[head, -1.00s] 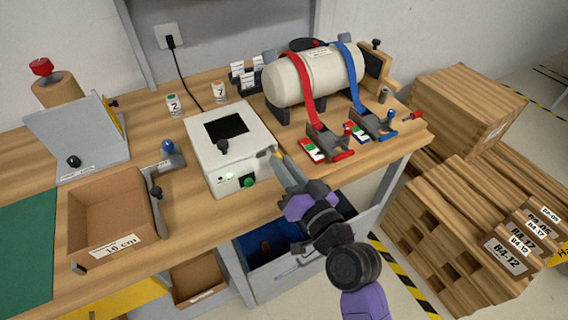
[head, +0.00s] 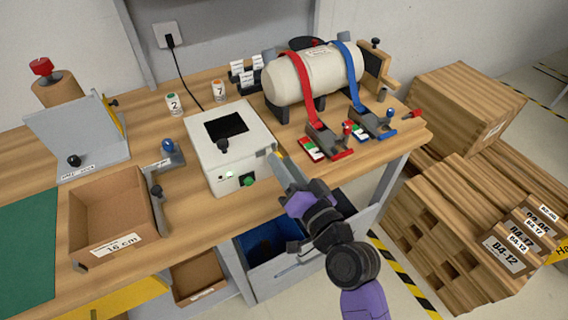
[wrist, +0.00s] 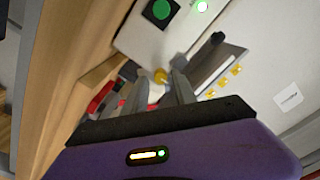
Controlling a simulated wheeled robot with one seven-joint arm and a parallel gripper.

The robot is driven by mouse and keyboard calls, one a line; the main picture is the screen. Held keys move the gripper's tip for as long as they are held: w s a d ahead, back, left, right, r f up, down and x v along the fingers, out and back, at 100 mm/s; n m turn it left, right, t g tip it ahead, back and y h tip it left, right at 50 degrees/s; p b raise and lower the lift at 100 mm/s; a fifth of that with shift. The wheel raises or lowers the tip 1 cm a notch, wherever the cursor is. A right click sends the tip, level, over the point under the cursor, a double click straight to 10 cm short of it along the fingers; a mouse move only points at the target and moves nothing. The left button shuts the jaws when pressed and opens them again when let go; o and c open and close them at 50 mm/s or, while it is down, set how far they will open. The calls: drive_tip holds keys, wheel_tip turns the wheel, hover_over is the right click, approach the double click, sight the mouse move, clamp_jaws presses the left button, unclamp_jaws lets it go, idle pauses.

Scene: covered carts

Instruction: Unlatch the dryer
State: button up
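The dryer (head: 232,150) is a white box on the bench. It has a dark square window and a black knob on top, and a green button and a lit green lamp on its front. My gripper (head: 270,157) reaches in from the lower right, at the dryer's right side. In the wrist view my gripper (wrist: 163,88) has its two grey fingers apart, with a small yellow knob (wrist: 161,76) at their tips. I cannot tell whether the fingers touch it. The dryer's front also shows in the wrist view (wrist: 145,38). The latch itself is not clearly visible.
To the right, a cream cylinder (head: 290,80) lies under red and blue straps with ratchet buckles. A cardboard bin (head: 75,222) and a blue-knobbed bracket (head: 170,158) stand left. Wooden crates (head: 445,215) fill the floor at right. The bench front before the dryer is clear.

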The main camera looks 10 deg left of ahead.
drive_tip(key=shift+o, duration=0.2)
drive_tip(key=b+v, duration=0.1)
drive_tip(key=v, duration=0.6)
drive_tip(key=shift+s+d+b, duration=0.2)
drive_tip(key=shift+s+b, duration=0.15)
